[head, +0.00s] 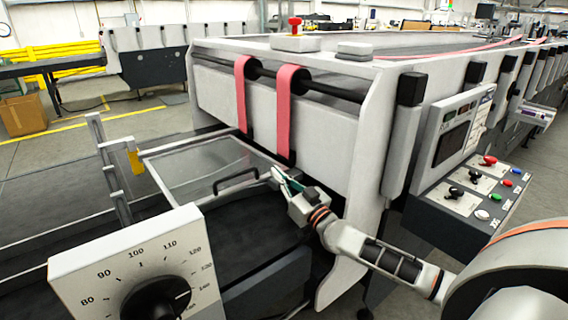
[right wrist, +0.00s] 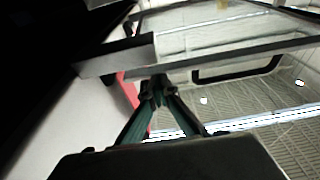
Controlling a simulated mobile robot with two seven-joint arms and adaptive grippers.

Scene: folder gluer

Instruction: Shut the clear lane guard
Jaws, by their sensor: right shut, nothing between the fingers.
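The clear lane guard (head: 196,168) is a see-through panel in a light frame, low in front of the machine in the head view. It looks close to flat, but I cannot tell whether it is fully down. Its black handle (head: 236,181) is on the near right edge. My right gripper (head: 277,174) is shut and empty, just right of the handle by the guard's right corner. In the right wrist view the shut fingertips (right wrist: 158,82) are near the guard's frame bar (right wrist: 225,57), with the handle (right wrist: 240,72) beyond; contact is unclear. My left gripper is not in view.
A dial panel (head: 130,262) stands at the near left. A control box (head: 470,185) with buttons is on the right. Pink belts (head: 284,110) hang above the guard from a black bar. A yellow block (head: 135,161) sits by the guard's left edge.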

